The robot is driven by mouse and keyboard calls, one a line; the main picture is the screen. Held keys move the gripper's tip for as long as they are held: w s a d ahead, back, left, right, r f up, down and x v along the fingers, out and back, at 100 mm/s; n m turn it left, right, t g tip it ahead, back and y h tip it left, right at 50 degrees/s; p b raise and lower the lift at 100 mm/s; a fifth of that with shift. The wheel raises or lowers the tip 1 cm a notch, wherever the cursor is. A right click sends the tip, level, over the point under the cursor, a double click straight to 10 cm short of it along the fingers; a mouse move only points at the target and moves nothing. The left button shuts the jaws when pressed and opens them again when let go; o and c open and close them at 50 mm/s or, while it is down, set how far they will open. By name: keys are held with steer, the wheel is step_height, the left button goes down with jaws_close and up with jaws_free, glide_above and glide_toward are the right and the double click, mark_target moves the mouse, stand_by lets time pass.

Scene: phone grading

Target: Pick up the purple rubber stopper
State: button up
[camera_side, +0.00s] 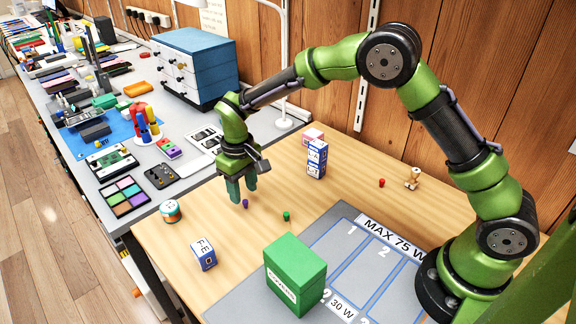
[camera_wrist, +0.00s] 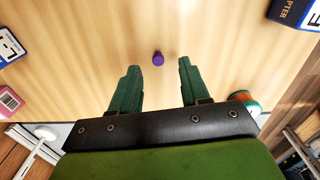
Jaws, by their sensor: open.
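The purple rubber stopper (camera_side: 245,203) is a small dark purple cylinder on the wooden table in the side view. In the wrist view the stopper (camera_wrist: 158,58) lies beyond the fingertips, close to midway between them. My gripper (camera_side: 242,196) has two green fingers pointing down, close above and beside the stopper in the side view. In the wrist view my gripper (camera_wrist: 157,64) is open, with nothing between its fingers. Whether a fingertip touches the stopper I cannot tell.
A green stopper (camera_side: 286,216) stands right of the purple one. A red stopper (camera_side: 381,183) is further right. A green box (camera_side: 295,276), a blue-white box (camera_side: 203,254), stacked boxes (camera_side: 317,159) and a round tin (camera_side: 171,211) stand around. The wood between them is clear.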

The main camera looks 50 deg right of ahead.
mark_target(245, 201)
step_height(245, 201, down, 4)
steer(key=shift+d+r, duration=0.15)
steer(key=shift+r, duration=0.1)
jaws_close()
stand_by(0.3)
